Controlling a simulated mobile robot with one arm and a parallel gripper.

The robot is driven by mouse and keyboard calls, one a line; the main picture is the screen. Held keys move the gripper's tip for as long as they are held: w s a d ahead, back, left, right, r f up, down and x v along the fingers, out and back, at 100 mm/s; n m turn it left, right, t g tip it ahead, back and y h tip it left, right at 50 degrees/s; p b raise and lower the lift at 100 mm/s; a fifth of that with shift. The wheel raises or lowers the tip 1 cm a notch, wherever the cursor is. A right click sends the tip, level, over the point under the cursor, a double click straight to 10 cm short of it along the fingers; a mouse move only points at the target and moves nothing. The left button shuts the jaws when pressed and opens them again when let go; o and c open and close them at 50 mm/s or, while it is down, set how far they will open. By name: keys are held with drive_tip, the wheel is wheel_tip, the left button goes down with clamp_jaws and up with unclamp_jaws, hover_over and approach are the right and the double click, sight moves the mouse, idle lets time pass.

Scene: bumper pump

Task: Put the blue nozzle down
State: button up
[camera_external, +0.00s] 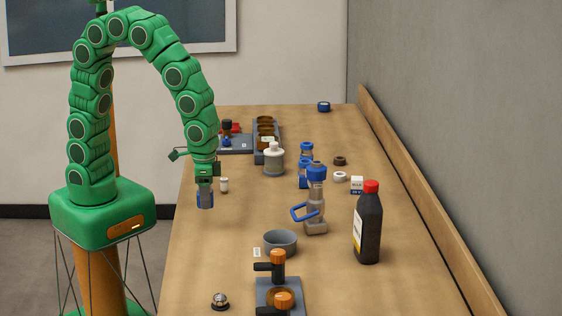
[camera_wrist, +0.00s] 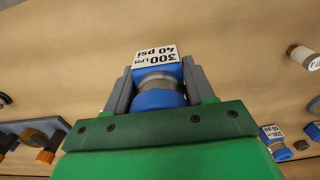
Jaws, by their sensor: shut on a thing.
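My gripper (camera_external: 205,187) hangs at the left side of the table, pointing down. It is shut on a blue nozzle (camera_external: 205,200). In the wrist view, the nozzle (camera_wrist: 158,98) sits between the two grey fingers (camera_wrist: 158,84). It has a blue body, a metal band and a white face reading "300 LPM 40 psi". I cannot tell whether its lower end touches the table. Other blue-and-grey pieces stand near the middle of the table: one with a blue loop handle (camera_external: 316,176) and one behind it (camera_external: 304,180).
Farther right are a white canister (camera_external: 274,161) and a dark red-capped bottle (camera_external: 368,228). A grey bowl (camera_external: 281,243) and orange-topped fittings (camera_external: 278,257) are nearer. Table in front of my gripper is clear.

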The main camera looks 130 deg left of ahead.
sight(217, 229)
drive_tip(key=shift+w+a+f, duration=0.2)
drive_tip(key=shift+w+f, duration=0.55)
drive_tip(key=shift+f, duration=0.15)
drive_tip(key=shift+w+a+f, duration=0.2)
drive_tip(key=shift+w+f, duration=0.55)
drive_tip(key=shift+f, duration=0.15)
drive_tip(key=shift+s+f, duration=0.1)
drive_tip(key=shift+f, duration=1.4)
drive_tip(key=o, duration=1.2)
drive_tip(key=shift+f, duration=0.1)
wheel_tip(217, 229, up, 12)
drive_tip(key=shift+r, duration=0.15)
